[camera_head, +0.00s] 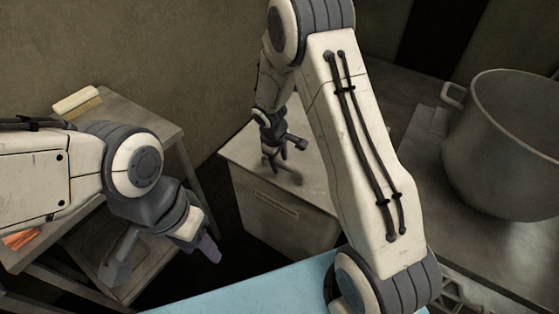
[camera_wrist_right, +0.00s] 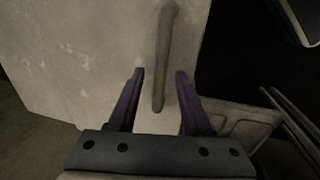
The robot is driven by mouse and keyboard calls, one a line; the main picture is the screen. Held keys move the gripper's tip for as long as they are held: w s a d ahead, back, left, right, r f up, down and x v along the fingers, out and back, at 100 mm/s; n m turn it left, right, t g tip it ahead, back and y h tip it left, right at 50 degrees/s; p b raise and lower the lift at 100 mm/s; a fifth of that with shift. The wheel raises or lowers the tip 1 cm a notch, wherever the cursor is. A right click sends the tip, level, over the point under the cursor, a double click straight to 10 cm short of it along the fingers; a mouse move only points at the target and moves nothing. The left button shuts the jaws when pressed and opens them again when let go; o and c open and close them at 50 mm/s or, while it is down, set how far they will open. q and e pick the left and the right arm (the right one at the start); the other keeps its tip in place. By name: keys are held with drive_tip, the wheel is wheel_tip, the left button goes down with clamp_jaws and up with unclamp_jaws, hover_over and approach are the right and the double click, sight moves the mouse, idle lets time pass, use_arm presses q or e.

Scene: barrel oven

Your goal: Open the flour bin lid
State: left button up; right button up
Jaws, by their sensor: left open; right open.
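The flour bin (camera_head: 280,222) is a pale box with a label plate on its front, in the middle of the head view. Its lid (camera_head: 235,150) lies flat on top and looks closed. A bar handle (camera_head: 290,176) is on the lid; it also shows in the right wrist view (camera_wrist_right: 165,40). My right gripper (camera_head: 270,160) is over the lid at the handle. In the right wrist view its open purple fingers (camera_wrist_right: 160,73) stand either side of the handle's near end; contact is unclear. My left gripper (camera_head: 208,250) hangs left of the bin, empty.
A large metal pot (camera_head: 505,150) stands on the counter at the right. A shelf table (camera_head: 150,125) with a brush (camera_head: 77,102) is at the left. A blue surface (camera_head: 245,288) lies in front of the bin. My right arm hides part of the bin.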

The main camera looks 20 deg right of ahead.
clamp_jaws()
idle(1.4)
